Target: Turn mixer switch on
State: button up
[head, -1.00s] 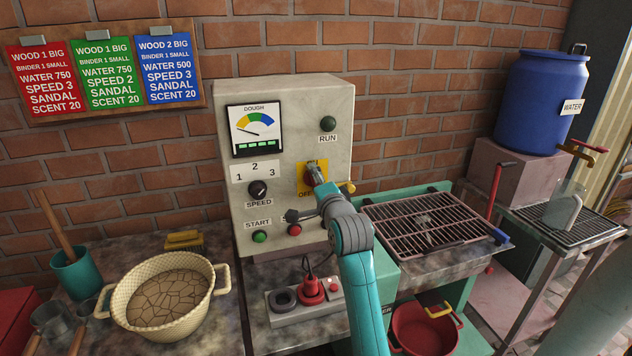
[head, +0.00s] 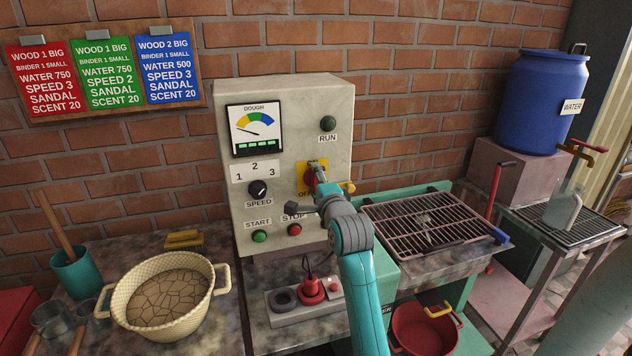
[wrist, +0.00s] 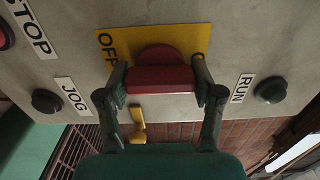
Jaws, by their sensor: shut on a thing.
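The mixer's control box (head: 340,110) stands against the brick wall in the head view. Its red rotary switch (head: 309,177) sits on a yellow plate (head: 322,165) with an OFF label, partly hidden by my gripper (head: 318,179). In the wrist view the red switch handle (wrist: 160,79) lies across the picture in front of the yellow plate (wrist: 190,42). My gripper (wrist: 161,82) is shut on this handle, one finger at each end. The handle's angle against any ON mark cannot be read.
Below left of the switch are the speed knob (head: 258,189), green start button (head: 260,237) and red stop button (head: 294,230). A socket strip (head: 290,309) lies below, a metal grill (head: 428,225) to the right.

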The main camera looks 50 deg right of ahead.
jog(key=o, duration=1.2)
jog(key=shift+c, duration=0.2)
jog(key=shift+s, duration=0.1)
jog(key=v, duration=1.2)
jog(key=shift+f, duration=0.1)
